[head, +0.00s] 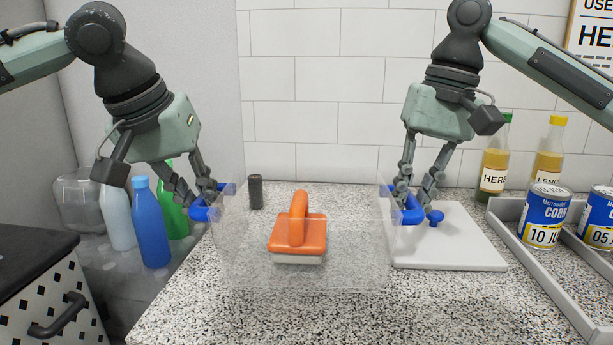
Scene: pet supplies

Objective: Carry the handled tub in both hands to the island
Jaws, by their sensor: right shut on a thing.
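A clear, see-through tub (350,268) with a blue handle on each side is over the speckled counter. I cannot tell whether its base touches the counter. My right gripper (408,196) is shut on the right blue handle (412,213). My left gripper (204,188) has its fingers at the left blue handle (201,213); whether they are closed on it is hard to tell. An orange scrubber (298,234) with an upright handle and pale base shows through the clear walls and appears to be inside the tub.
A grey tray (540,278) with blue cans (543,214) is farther right, bottles (494,160) behind. A dark cylinder (256,191) stands behind the tub. Several bottles (150,225) stand at left.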

